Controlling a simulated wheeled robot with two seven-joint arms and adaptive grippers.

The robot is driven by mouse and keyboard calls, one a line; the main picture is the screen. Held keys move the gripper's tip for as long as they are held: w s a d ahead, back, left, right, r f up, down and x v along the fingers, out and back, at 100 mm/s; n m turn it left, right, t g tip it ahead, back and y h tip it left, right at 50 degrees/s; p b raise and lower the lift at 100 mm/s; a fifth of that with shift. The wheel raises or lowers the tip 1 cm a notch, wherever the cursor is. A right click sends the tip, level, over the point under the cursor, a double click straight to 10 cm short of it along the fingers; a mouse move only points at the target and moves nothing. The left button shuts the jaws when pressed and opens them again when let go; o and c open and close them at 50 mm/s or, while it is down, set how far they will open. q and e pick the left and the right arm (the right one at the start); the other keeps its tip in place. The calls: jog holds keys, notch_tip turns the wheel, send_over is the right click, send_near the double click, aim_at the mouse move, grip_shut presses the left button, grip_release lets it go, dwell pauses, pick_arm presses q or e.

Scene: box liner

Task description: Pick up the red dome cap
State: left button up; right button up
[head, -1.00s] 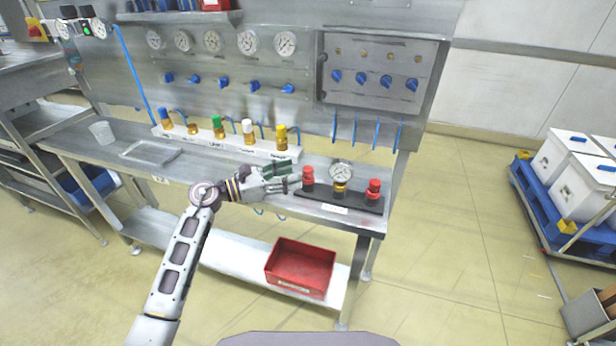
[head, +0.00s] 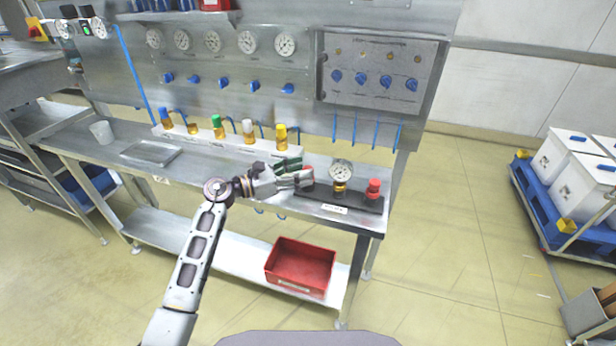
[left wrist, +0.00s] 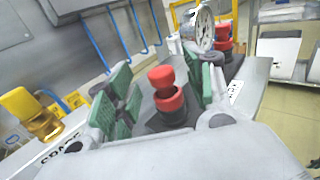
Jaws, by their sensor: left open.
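In the left wrist view a red dome cap (left wrist: 161,77) stands upright on a red collar (left wrist: 169,101) over a dark base, between the green-padded fingers of my open left gripper (left wrist: 160,92). Space shows on both sides of the cap, and I see no contact. In the head view my left gripper (head: 303,178) covers most of this cap. A second red cap (head: 374,184) stands at the right end of the black block (head: 357,201), with a gauge (head: 341,172) on a brass fitting between them. My right gripper is not in view.
A white rail (head: 235,146) with coloured-cap fittings, including a yellow one (head: 281,133), stands behind the gripper. The steel bench (head: 215,165) carries a cup (head: 102,132) and a shallow tray (head: 150,153). A red bin (head: 300,267) sits on the lower shelf.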

pick_arm(q)
jog(key=shift+x, duration=1.4)
jog(key=shift+c, duration=0.3)
jog(key=c, duration=0.9)
